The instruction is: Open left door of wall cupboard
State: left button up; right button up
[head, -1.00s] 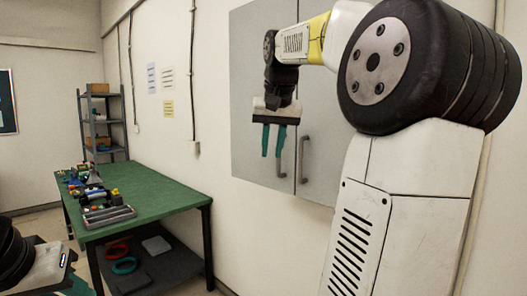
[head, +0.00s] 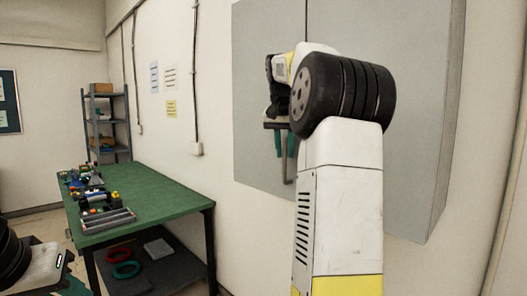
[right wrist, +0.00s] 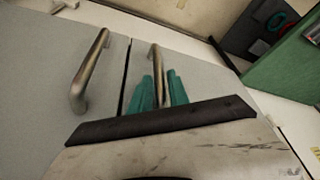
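The grey wall cupboard (head: 350,30) has two flat doors that look closed, with a dark seam between them. My right gripper (head: 284,144) is at the lower part of the left door (head: 255,110). In the right wrist view its teal fingers (right wrist: 162,90) stand on either side of the left door's metal handle (right wrist: 157,58). I cannot tell whether they press on it. The right door's handle (right wrist: 90,70) is apart, to the left in that view. In the head view my right arm hides much of the right door. My left gripper (head: 75,288) is only partly in view at the lower left.
A green-topped table (head: 160,198) with small parts and a grey tray (head: 108,220) stands left of the cupboard. Its lower shelf holds rings. A grey shelf rack (head: 106,120) is at the back. The floor beneath the cupboard is hidden.

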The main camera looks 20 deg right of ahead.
jog(key=shift+f, duration=0.2)
jog(key=shift+c, duration=0.4)
grip_shut()
jog(key=shift+r, duration=0.1)
dwell(0.9)
